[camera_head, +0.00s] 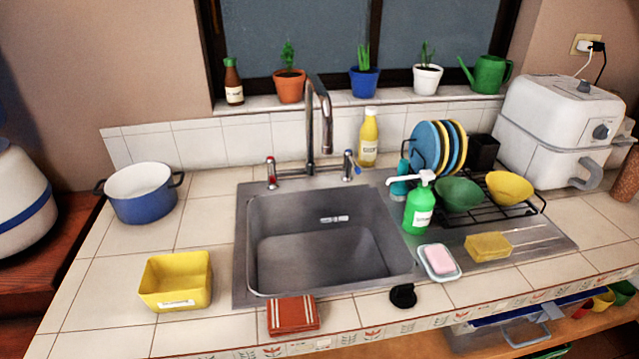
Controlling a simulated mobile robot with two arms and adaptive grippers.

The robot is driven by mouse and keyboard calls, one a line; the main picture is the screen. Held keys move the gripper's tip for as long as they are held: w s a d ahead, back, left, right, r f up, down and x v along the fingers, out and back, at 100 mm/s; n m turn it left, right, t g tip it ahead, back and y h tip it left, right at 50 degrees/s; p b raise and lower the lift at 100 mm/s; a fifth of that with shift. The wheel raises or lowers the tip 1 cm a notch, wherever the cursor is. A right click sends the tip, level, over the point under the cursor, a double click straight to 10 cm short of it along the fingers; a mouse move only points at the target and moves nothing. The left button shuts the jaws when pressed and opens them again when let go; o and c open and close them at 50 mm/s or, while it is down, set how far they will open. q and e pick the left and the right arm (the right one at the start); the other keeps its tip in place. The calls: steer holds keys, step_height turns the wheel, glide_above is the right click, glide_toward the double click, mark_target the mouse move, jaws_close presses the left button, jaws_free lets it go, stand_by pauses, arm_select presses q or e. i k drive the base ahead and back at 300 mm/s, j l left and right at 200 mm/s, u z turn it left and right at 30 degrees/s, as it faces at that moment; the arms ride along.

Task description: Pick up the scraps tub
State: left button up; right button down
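A yellow open square tub (176,282) with a white label on its front stands on the tiled counter, left of the sink and near the front edge. The label is too small to read, and the tub looks empty. Neither of my grippers shows in the head view.
The sink (320,240) lies right of the tub, with a folded red cloth (292,315) at its front edge. A blue pot (142,193) stands behind the tub. Tiles around the tub are clear. A green soap bottle (418,208) and dish rack are further right.

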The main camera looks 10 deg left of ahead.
mark_target(178, 282)
steer(key=k+j+u, duration=0.1)
steer(key=u, duration=0.95)
